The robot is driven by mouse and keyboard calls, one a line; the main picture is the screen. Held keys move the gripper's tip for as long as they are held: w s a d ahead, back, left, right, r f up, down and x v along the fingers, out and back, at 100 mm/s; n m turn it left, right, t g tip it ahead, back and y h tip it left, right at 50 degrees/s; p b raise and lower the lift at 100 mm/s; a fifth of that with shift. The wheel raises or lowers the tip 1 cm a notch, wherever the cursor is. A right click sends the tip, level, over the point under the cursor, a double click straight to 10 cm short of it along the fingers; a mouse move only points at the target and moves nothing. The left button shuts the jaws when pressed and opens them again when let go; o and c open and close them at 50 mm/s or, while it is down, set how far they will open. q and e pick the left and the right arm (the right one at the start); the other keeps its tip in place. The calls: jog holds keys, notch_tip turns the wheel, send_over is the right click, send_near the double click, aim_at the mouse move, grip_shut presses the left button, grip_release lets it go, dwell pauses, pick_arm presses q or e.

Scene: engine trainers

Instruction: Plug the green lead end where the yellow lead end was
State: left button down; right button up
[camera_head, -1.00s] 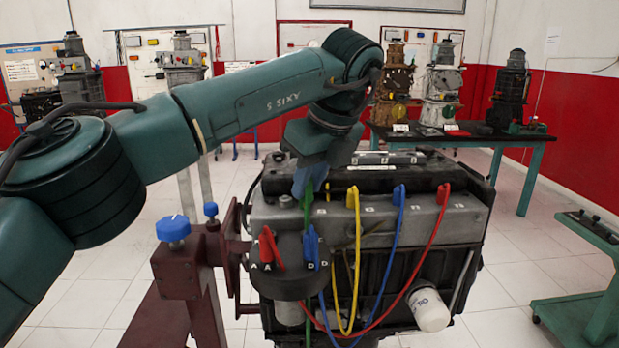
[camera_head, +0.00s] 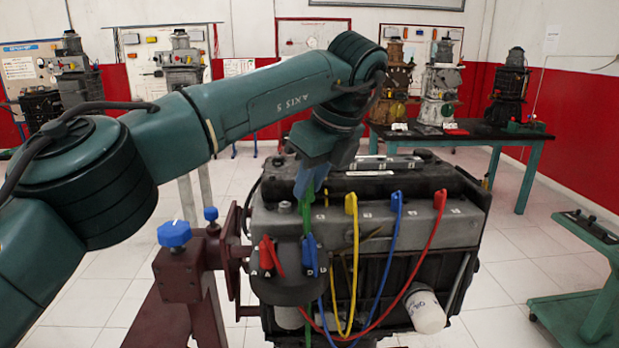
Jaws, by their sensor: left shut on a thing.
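My left gripper (camera_head: 310,182) points down over the front left of the engine. It is shut on the green lead end (camera_head: 308,198), held above the round dark cap (camera_head: 285,291). The green lead hangs down past the cap. A yellow lead end (camera_head: 351,203) stands upright on the engine's top front edge, right of my gripper. Its yellow lead loops down the engine's front; where its other end sits I cannot tell. On the cap are a red lead end (camera_head: 267,253) at the left and a blue one (camera_head: 311,256) at the right. My right gripper is out of view.
A blue lead end (camera_head: 397,202) and a red lead end (camera_head: 440,200) stand further right on the engine. Their leads cross its front. A dark red stand (camera_head: 183,280) with blue knobs holds the engine's left side. A table with other trainers (camera_head: 524,147) is behind.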

aim_at(312, 201)
pick_arm(q)
jog(key=shift+f, duration=0.1)
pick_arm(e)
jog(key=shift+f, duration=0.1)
pick_arm(q)
jog(key=shift+f+b, duration=0.85)
jog(key=shift+f, duration=0.1)
jog(key=shift+f+b, duration=1.05)
jog(key=shift+f, duration=0.2)
jog(key=shift+f+b, duration=0.4)
jog(key=shift+f, duration=0.05)
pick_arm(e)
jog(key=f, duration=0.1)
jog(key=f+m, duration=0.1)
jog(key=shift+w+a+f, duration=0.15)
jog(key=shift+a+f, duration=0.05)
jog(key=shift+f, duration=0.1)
